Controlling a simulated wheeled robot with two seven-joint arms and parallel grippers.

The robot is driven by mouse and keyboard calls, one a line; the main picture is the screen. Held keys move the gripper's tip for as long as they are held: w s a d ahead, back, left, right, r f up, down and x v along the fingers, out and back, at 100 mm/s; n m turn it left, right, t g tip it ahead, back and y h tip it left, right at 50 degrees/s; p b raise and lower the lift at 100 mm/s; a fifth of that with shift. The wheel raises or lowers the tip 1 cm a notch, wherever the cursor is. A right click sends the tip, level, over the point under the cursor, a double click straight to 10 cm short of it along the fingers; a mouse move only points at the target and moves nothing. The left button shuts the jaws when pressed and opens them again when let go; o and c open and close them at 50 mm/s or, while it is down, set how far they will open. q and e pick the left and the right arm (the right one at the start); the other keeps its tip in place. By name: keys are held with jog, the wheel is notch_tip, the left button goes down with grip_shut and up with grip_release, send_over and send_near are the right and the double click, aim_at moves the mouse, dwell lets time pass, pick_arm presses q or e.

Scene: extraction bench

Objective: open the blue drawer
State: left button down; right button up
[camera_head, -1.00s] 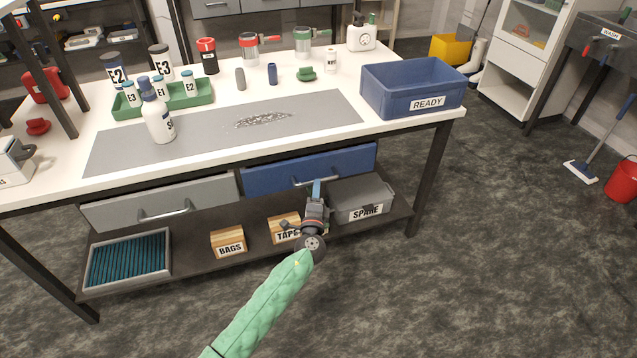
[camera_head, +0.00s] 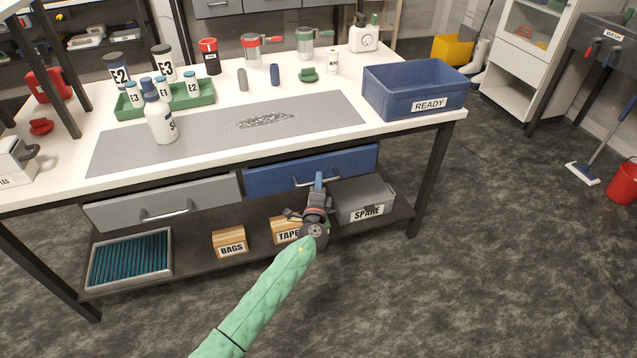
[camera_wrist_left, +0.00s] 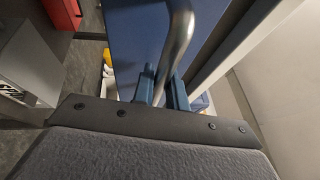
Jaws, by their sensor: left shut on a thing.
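The blue drawer (camera_head: 275,179) is under the right part of the bench top. Its front looks about level with the grey drawer beside it, and no clear gap shows. It has a silver bar handle (camera_head: 301,184). My left gripper (camera_head: 319,180) reaches up to the right part of this handle from the front. In the left wrist view, the blue fingers (camera_wrist_left: 161,88) stand on both sides of the curved metal handle (camera_wrist_left: 181,38), shut on it. The blue drawer front (camera_wrist_left: 138,35) fills the space behind it. My right gripper is not in view.
The grey drawer (camera_head: 120,211) is at the left. On the lower shelf, the grey SPARE box (camera_head: 378,194) and TAPE box (camera_head: 280,225) sit close to my left wrist. A blue READY crate (camera_head: 395,103) stands on the bench top (camera_head: 330,140). The floor in front is clear.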

pick_arm(q)
jog(key=s+d+b, duration=0.3)
jog(key=s+d, duration=0.1)
jog(key=s, duration=0.8)
jog(key=s+d+b, duration=0.3)
jog(key=s+d, duration=0.1)
jog(key=s, duration=0.8)
jog(key=shift+s+b, duration=0.3)
jog(key=shift+s, duration=0.1)
jog(key=shift+f, duration=0.1)
jog(key=c, duration=1.4)
grip_release()
